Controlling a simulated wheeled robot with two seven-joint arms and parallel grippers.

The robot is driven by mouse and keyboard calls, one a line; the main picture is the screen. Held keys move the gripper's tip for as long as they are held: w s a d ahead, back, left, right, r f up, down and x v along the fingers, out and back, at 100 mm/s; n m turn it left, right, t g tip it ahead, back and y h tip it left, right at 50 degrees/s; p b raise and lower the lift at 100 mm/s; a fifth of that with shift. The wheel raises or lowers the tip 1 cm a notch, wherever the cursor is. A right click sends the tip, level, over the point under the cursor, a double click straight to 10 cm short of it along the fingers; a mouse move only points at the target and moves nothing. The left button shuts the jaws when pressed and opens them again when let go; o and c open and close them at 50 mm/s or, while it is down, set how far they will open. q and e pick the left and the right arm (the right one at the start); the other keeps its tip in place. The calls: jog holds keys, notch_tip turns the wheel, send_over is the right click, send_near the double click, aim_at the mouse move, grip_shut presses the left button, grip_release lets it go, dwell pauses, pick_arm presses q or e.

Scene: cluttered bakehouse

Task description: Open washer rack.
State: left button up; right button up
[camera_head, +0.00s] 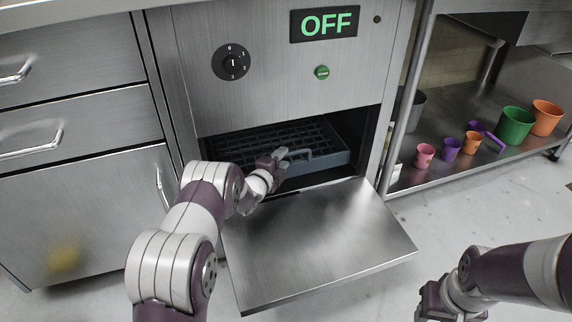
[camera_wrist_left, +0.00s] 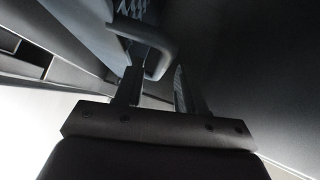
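The washer (camera_head: 290,95) has its front door (camera_head: 330,240) folded down flat. The blue-grey washer rack (camera_head: 328,163) sits inside the opening, with a grid top and a curved handle (camera_head: 300,153) at its front. My left gripper (camera_head: 281,160) is at this handle, above the door. In the left wrist view, the rack handle (camera_wrist_left: 157,45) curves down near the tips of my left gripper (camera_wrist_left: 158,88). The two fingers are apart; I cannot tell whether they touch the handle. My right gripper (camera_head: 432,305) is low at the right, far from the rack, its fingers unclear.
The washer display (camera_head: 324,23) reads OFF, above a dial (camera_head: 233,63) and green button (camera_head: 321,72). Steel drawers (camera_head: 75,125) stand at the left. A low shelf (camera_head: 450,110) at the right holds several coloured cups and buckets. Floor is clear in front of it.

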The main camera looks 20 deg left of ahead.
pick_arm(q)
jog(key=b+x, duration=0.1)
jog(key=x, duration=0.2)
jog(key=shift+f, duration=0.2)
jog(key=shift+w+r, duration=0.15)
jog(key=shift+w, duration=0.15)
pick_arm(e)
notch_tip(320, 180, down, 2)
jog(key=shift+f, duration=0.15)
